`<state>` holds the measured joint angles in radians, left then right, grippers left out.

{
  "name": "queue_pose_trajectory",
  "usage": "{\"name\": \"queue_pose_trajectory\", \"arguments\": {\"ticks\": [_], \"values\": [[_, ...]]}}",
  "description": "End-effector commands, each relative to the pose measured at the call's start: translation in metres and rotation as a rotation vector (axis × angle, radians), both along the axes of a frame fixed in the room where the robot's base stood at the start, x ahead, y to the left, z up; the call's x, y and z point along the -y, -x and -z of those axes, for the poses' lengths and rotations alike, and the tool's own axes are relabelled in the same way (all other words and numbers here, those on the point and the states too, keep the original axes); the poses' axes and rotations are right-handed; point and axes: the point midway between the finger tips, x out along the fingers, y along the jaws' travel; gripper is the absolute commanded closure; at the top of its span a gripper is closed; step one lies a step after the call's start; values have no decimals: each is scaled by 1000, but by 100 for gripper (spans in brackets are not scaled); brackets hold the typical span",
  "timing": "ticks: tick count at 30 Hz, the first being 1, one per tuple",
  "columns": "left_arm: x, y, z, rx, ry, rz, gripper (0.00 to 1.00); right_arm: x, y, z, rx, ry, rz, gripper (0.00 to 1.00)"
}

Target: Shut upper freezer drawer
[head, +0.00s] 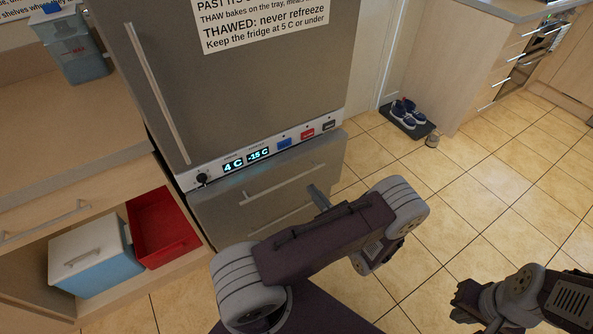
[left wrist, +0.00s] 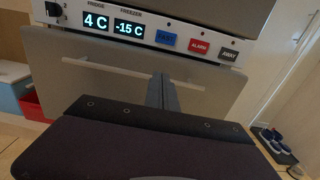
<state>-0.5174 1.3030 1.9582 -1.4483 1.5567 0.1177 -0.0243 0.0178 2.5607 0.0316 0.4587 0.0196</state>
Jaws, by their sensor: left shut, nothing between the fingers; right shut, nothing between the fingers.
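The upper freezer drawer (head: 215,212) has a grey metal front with a bar handle (head: 265,191), just below the fridge's control strip. Its front also fills the middle of the left wrist view (left wrist: 215,92). The drawer front looks slightly forward of the strip, but I cannot tell how wide any gap is. My left gripper (head: 318,196) is shut and empty, its fingertips in front of the right part of the drawer front. The fingers also show in the left wrist view (left wrist: 162,92); contact is unclear. My right gripper (head: 466,300) is shut and empty, over the floor at lower right.
The fridge door (head: 250,85) above looks shut. To the left, an open low shelf holds a red bin (head: 160,228) and a blue-and-white box (head: 92,262). Shoes on a dark mat (head: 405,118) lie by the wall.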

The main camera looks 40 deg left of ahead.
Motion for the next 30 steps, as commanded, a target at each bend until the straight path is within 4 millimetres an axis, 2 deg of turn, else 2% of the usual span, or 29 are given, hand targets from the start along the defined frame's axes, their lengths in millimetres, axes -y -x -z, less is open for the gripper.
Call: {"name": "queue_pose_trajectory", "arguments": {"ticks": [1,9,15,20,30], "values": [[-12,-3,1,0,0,-7,100,0,0,3,0,0,0,100],[-66,-25,1,2,1,-8,100,0,0,9,0,0,1,100],[-93,-37,1,1,1,-5,100,0,0,13,0,0,1,100],[-100,-41,0,1,0,-2,100,0,0,14,-1,0,1,100],[-101,-41,0,1,1,-2,100,0,0,14,-1,0,1,100]]}}
